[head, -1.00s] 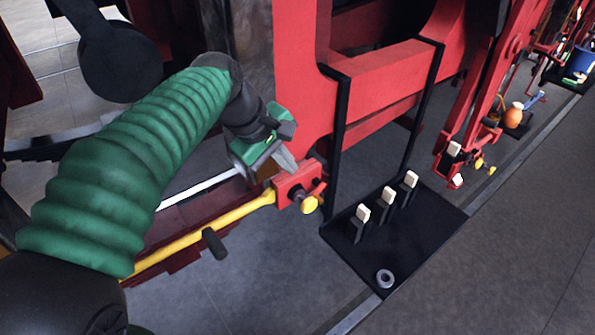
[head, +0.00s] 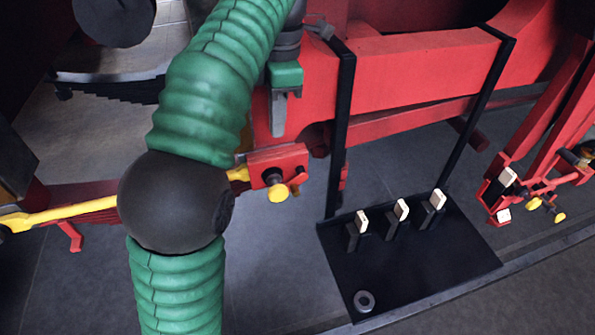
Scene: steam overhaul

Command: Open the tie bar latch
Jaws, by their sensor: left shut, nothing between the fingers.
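The yellow tie bar (head: 75,210) runs across the left half of the head view. My left arm's dark elbow hides its middle. At its right end is a red latch block (head: 262,160) with a dark round boss, a small red lever and a yellow knob (head: 278,194). My left gripper (head: 279,132) is shut and empty. It points down just above the latch block in the picture; I cannot tell whether it touches the red frame behind it. My right gripper is not in view.
A black tray (head: 400,282) on the floor carries several pale-topped black posts and a metal ring (head: 364,301). Black uprights (head: 342,130) rise at its back beside the red frame (head: 420,65). Another red linkage (head: 540,120) stands at right. Grey floor is open at lower right.

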